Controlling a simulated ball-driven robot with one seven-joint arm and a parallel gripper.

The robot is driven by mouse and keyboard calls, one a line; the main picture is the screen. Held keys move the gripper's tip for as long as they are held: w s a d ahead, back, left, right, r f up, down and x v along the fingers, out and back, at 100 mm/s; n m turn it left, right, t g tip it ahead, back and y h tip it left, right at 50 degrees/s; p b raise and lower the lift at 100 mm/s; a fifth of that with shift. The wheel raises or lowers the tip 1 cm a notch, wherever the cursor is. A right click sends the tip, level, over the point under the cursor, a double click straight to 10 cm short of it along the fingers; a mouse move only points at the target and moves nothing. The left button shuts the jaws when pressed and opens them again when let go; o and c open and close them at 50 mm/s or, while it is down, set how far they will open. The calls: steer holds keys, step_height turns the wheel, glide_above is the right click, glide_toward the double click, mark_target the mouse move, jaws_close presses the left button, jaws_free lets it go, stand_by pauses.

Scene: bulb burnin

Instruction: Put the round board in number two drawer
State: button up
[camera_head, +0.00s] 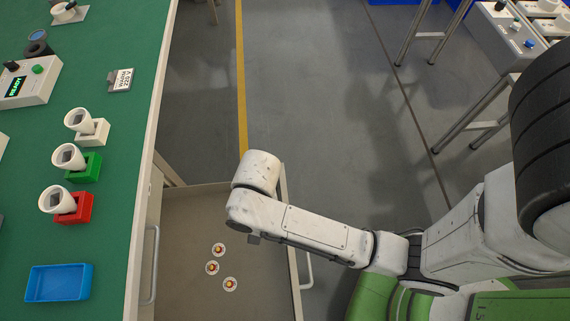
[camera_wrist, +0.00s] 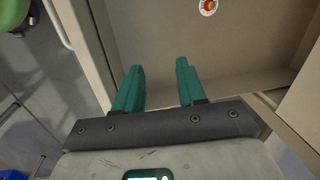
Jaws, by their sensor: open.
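A drawer (camera_head: 185,222) stands pulled out beside the green-topped bench. Three small round boards with orange-red centres lie apart on its floor: one at the back (camera_head: 218,249), one in the middle (camera_head: 212,267) and one at the front (camera_head: 230,284). No number on the drawer is readable. My gripper (camera_wrist: 162,80) is open with nothing between its teal fingers. In the wrist view it is over the drawer (camera_wrist: 240,60), and one round board (camera_wrist: 208,6) shows at the top edge, beyond the fingertips. In the head view my arm hides most of the gripper.
On the green bench (camera_head: 115,100) are white bulb-like units in white, green and red holders (camera_head: 74,208), a blue tray (camera_head: 60,283), a tag (camera_head: 121,80) and a control box (camera_head: 28,82) with a lit display. Open floor (camera_head: 330,100) lies beyond the drawer.

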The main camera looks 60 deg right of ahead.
steer(key=s+d+r+n+h, duration=0.1)
steer(key=s+d+r+n, duration=0.3)
steer(key=s+d+n, duration=0.5)
steer(key=shift+d+n+h, duration=0.3)
steer(key=shift+d, duration=0.15)
steer(key=shift+r, duration=0.1)
